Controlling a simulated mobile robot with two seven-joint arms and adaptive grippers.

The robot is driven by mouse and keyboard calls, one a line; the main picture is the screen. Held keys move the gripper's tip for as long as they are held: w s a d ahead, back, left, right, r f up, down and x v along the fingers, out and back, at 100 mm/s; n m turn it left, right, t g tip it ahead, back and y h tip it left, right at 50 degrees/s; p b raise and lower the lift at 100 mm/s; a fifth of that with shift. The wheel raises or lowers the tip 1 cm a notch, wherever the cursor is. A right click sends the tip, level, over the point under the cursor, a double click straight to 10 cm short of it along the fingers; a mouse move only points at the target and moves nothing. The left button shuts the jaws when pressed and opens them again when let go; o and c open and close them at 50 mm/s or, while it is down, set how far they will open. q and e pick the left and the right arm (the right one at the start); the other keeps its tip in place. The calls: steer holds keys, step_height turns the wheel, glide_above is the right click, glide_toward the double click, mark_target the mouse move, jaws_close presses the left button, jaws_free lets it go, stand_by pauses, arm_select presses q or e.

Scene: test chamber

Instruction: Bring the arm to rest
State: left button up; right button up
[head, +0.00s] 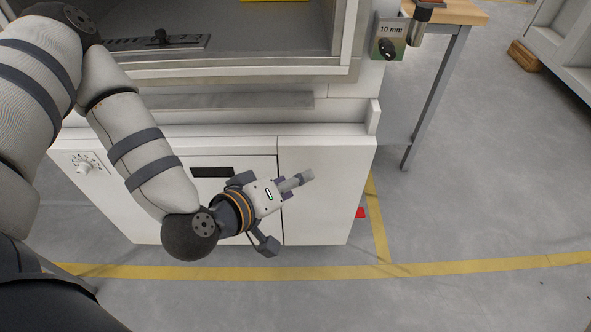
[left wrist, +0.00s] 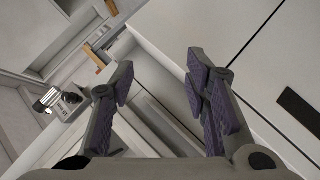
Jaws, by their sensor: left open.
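My left arm comes in from the left in the head view, bent at the elbow, with its gripper (head: 297,182) in front of the white cabinet (head: 325,190). The gripper points right and seems clear of the cabinet. In the left wrist view the two purple-padded fingers of my left gripper (left wrist: 162,85) stand wide apart with nothing between them. Cabinet panels show beyond the fingers. My right gripper does not show in either view.
The test chamber's open bay (head: 240,65) is above the arm. A wooden-topped table (head: 455,12) stands at the upper right.

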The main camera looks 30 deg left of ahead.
arm_select(q)
steer(key=s+d+f+m+g+h, duration=0.1)
steer(key=s+d+f+m+g, duration=0.2)
steer(key=s+f+g, duration=0.35)
steer(key=s+a+f+m+g+y, duration=0.1)
steer(key=s+a+f+m+g, duration=0.1)
steer(key=s, duration=0.9)
steer(key=s+a+f+m+g+y, duration=0.2)
steer(key=s+a+f+g, duration=0.3)
steer(key=s, duration=0.6)
step_height(320, 180, down, 2)
steer(key=shift+a+f+m+g, duration=0.1)
steer(key=shift+a+m+g, duration=0.05)
steer(key=shift+m+g, duration=0.3)
